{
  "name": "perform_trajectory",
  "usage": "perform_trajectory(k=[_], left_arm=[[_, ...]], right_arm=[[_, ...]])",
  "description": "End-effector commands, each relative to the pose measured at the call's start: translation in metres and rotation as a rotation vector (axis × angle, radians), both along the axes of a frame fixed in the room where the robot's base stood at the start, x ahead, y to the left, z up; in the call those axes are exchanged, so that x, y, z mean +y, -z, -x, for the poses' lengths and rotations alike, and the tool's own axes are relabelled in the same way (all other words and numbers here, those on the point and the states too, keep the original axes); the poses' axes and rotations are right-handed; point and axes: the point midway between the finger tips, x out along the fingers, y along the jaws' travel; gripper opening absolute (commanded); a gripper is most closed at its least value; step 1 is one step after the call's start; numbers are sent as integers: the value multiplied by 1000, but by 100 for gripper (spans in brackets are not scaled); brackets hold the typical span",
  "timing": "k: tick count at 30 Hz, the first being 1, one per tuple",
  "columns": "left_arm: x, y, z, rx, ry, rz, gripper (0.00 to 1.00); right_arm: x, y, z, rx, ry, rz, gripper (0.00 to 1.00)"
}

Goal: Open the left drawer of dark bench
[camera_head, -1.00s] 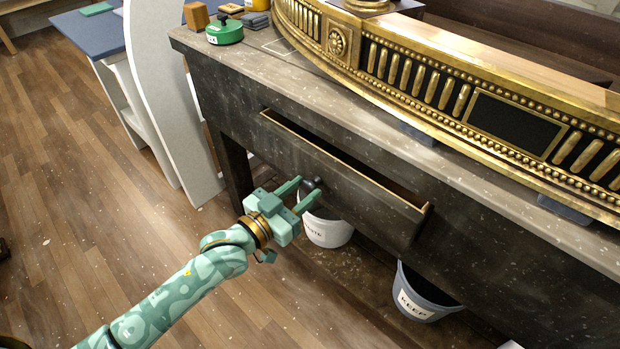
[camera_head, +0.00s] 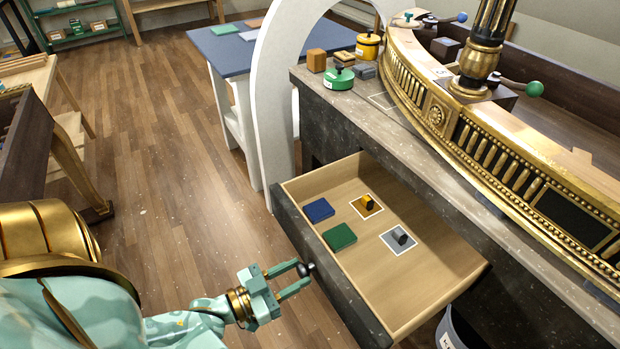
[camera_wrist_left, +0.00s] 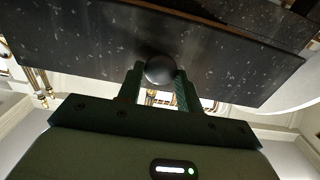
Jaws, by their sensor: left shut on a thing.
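The dark bench (camera_head: 333,122) stands at the right with its left drawer (camera_head: 441,270) pulled far out. The drawer has a speckled dark front and a pale wooden inside. My left gripper (camera_head: 293,277) is shut on the round dark knob (camera_head: 306,269) of the drawer front. In the left wrist view the knob (camera_wrist_left: 159,70) sits between my two fingers, against the drawer front (camera_wrist_left: 215,50). Inside the drawer lie a blue block (camera_head: 318,209), a green block (camera_head: 340,237), a yellow piece (camera_head: 367,202) and a grey piece (camera_head: 399,236). My right gripper is out of view.
A gilt curved console piece (camera_head: 437,115) stands on the bench top, with a green pot (camera_head: 339,78) and a yellow pot (camera_head: 368,46) near its end. A bucket (camera_head: 458,333) sits below the drawer. A white arched panel (camera_head: 272,110) stands behind.

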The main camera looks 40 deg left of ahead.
Motion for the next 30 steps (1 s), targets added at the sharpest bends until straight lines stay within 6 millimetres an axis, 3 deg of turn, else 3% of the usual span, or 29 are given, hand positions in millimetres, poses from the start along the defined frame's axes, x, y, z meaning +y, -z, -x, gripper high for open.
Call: perform_trajectory(k=[6, 19, 20, 22, 30], left_arm=[[6, -1, 16, 0, 0, -1, 0], [7, 1, 19, 1, 0, 0, 0], [7, 1, 19, 1, 0, 0, 39], [7, 1, 19, 0, 0, 0, 56], [7, 0, 19, 0, 0, 0, 56]], right_arm=[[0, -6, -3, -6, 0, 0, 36], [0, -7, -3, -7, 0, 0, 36], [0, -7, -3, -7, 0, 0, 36], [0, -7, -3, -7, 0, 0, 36], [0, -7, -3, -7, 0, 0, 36]])
